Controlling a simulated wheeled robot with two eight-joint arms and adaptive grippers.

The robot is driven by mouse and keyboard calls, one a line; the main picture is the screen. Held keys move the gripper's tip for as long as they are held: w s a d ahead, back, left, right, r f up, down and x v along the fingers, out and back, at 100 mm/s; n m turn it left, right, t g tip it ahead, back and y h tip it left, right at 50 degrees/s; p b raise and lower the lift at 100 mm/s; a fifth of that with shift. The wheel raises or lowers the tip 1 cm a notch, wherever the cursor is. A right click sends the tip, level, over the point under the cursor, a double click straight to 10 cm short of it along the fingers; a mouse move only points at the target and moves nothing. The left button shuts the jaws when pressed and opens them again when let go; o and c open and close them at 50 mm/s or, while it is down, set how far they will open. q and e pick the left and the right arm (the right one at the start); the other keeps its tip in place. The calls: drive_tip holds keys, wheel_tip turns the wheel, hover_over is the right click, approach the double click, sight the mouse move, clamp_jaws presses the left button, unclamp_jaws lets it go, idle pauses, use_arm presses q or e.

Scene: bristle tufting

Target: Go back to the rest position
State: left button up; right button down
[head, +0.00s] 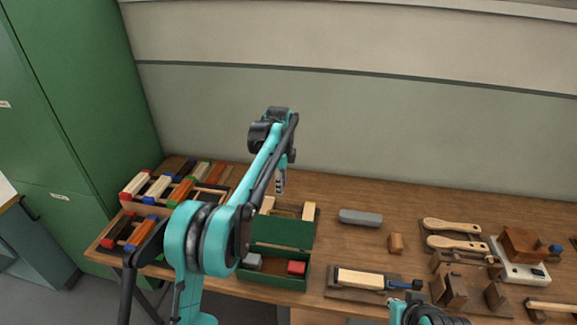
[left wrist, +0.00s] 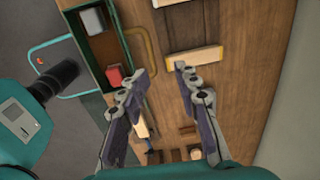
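My left gripper (head: 280,182) hangs above the wooden bench behind the green box. In the left wrist view my left gripper (left wrist: 163,72) has its two fingers apart with nothing between them. The bench top and a pale wooden block (left wrist: 194,55) lie beyond the fingertips. My right arm shows only as a teal and black part at the bottom edge of the head view, near the brush block (head: 360,279); its fingers cannot be made out.
The green box (head: 283,233) holds a grey block (head: 251,262) and a red block (head: 296,268). A rack of coloured blocks (head: 172,190) stands at the left. A grey bar (head: 360,217), a small brown block (head: 396,243) and wooden brushes (head: 452,225) lie to the right.

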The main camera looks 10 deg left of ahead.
use_arm(q)
drive_tip(key=s+a+r+n+t+b, duration=0.1)
drive_tip(key=s+r+n+t, duration=0.2)
drive_tip(key=s, duration=0.5)
drive_tip(key=s+a+r+n+b, duration=0.1)
drive_tip(key=s+r+n, duration=0.2)
drive_tip(key=s+n, duration=0.35)
drive_tip(key=s+f+n+t+b, duration=0.1)
drive_tip(key=s+f+n, duration=0.3)
drive_tip(key=s, duration=0.6)
drive_tip(key=s+a+f+n+t+b, duration=0.1)
drive_tip(key=s+f+n, duration=0.4)
drive_tip(key=s, duration=0.6)
drive_tip(key=shift+s+a+f+t, duration=0.3)
drive_tip(key=shift+f+t, duration=0.2)
drive_tip(key=shift+t, duration=0.3)
